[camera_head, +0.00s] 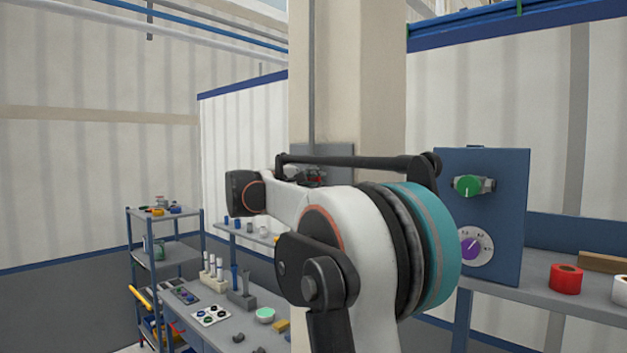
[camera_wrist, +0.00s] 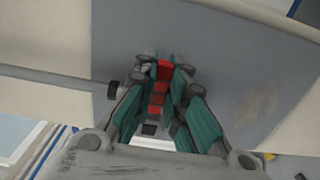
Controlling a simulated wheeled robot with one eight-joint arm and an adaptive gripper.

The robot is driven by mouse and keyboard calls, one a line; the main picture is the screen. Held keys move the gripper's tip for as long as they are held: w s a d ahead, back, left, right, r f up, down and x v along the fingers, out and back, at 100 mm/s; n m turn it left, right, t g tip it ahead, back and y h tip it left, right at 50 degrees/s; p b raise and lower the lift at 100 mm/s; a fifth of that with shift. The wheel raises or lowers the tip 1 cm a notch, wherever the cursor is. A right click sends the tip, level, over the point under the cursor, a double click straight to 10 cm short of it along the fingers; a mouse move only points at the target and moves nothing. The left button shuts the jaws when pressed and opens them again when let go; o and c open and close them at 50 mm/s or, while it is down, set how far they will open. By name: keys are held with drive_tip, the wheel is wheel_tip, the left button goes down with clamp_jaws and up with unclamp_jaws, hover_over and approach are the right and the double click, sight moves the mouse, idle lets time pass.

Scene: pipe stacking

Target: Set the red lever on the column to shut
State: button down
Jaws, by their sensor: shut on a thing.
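The red lever (camera_wrist: 159,88) sits between the teal fingers of my gripper (camera_wrist: 163,76) in the wrist view. My gripper is shut on it, with the fingertips at either side of its red part. Behind it is a grey plate (camera_wrist: 225,65) on the column. In the head view, the column (camera_head: 382,75) stands in the middle and my arm covers much of its lower part. A small bit of the red lever (camera_head: 317,180) shows just under my arm's black bar. The lever's exact angle is hard to tell.
A blue panel (camera_head: 508,225) with a green knob (camera_head: 467,186) and a purple dial (camera_head: 470,249) stands at the right. A red roll (camera_head: 566,279) lies beside it. A workbench (camera_head: 205,338) with several small parts and a blue shelf cart (camera_head: 128,235) are at the left.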

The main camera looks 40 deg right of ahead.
drive_tip(key=shift+f, duration=0.15)
drive_tip(key=c, duration=1.6)
unclamp_jaws()
drive_tip(key=s+a, duration=0.1)
drive_tip(key=a, duration=1.1)
drive_tip(key=s+a+f+t+y+b, duration=0.2)
drive_tip(key=s+a+f+y+b, duration=0.4)
drive_tip(key=f, duration=1.5)
drive_tip(key=s+a+f+t+y+b, duration=0.2)
drive_tip(key=s+a+f+y+b, duration=0.4)
drive_tip(key=s+a+f+b, duration=0.6)
drive_tip(key=s+a+f+t+y+b, duration=0.2)
drive_tip(key=s+a+f+y+b, duration=0.4)
drive_tip(key=a+f, duration=0.8)
drive_tip(key=s+f+b, duration=0.3)
drive_tip(key=s+f, duration=0.1)
drive_tip(key=f, duration=1.3)
drive_tip(key=shift+s+a+m, duration=0.2)
drive_tip(key=shift+m, duration=0.2)
